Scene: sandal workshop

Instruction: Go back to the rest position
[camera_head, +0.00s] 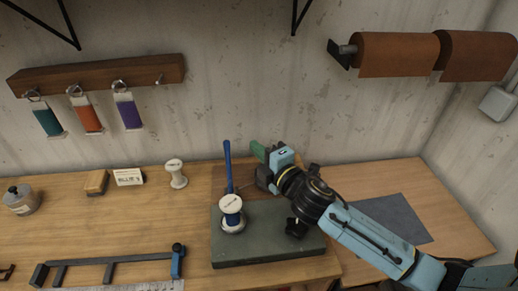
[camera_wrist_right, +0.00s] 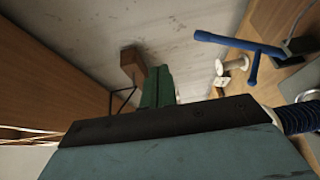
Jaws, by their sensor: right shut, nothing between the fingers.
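My right arm comes in from the right in the head view. My right gripper (camera_head: 258,151), with green fingers, is shut and empty. It is above the back of the grey-green slab, close to the wall and just right of the upright blue handle (camera_head: 227,165). In the right wrist view the green fingers (camera_wrist_right: 157,88) are together with nothing between them. My left gripper is not in view.
The slab (camera_head: 270,248) bears a blue-and-white spool (camera_head: 231,209). A white spool (camera_head: 176,173) and black frame (camera_head: 105,262) are further left. A dark mat (camera_head: 395,215) lies under my right arm. Leather rolls (camera_head: 395,54) and a tag rack (camera_head: 100,74) hang on the wall.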

